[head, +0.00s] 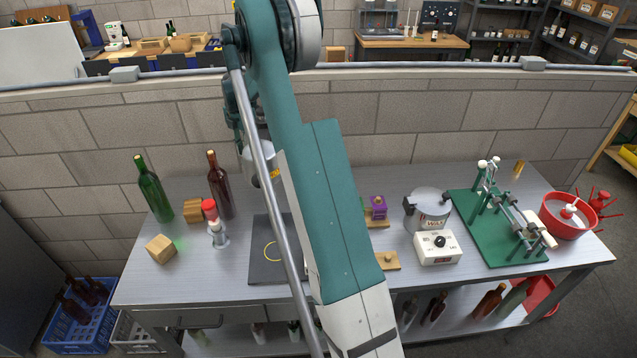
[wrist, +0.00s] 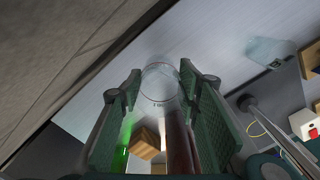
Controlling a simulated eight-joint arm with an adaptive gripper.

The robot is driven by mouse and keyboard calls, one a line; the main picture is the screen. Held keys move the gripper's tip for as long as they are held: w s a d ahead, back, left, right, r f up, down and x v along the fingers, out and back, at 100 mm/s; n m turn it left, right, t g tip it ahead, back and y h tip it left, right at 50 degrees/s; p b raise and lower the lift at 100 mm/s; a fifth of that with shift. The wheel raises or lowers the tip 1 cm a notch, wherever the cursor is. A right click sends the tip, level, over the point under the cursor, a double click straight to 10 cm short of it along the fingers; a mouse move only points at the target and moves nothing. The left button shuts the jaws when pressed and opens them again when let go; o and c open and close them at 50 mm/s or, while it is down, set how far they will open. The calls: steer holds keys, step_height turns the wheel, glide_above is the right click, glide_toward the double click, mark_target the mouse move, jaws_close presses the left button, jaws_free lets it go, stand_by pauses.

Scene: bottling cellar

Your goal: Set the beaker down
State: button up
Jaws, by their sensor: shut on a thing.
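In the wrist view a clear glass beaker (wrist: 160,83) with a thin rim line and small markings sits between the two green fingers of my gripper (wrist: 160,90). The fingers are shut on it, one on each side. The grey table top shows through the glass; its height above the table is hard to tell. In the head view my arm hides the beaker and the fingertips. A dark mat (head: 263,262) with a yellow ring lies on the table, partly behind my arm. The mat and ring also show at the right of the wrist view (wrist: 262,118).
A green bottle (head: 152,192), a dark red bottle (head: 220,188), wooden blocks (head: 160,249) and a red-capped item (head: 209,209) stand at the left. A grey pot (head: 430,211), a white control box (head: 436,248) and a green-based device (head: 483,235) stand right. Bare table shows at front left.

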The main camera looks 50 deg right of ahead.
steer(key=s+d+m+p, duration=0.1)
steer(key=s+d+m, duration=0.3)
steer(key=s+d, duration=1.5)
steer(key=s, duration=0.3)
steer(key=shift+s, duration=0.2)
steer(key=shift+d+r, duration=0.1)
step_height(320, 180, down, 6)
steer(key=shift+f, duration=2)
steer(key=shift+f, duration=0.15)
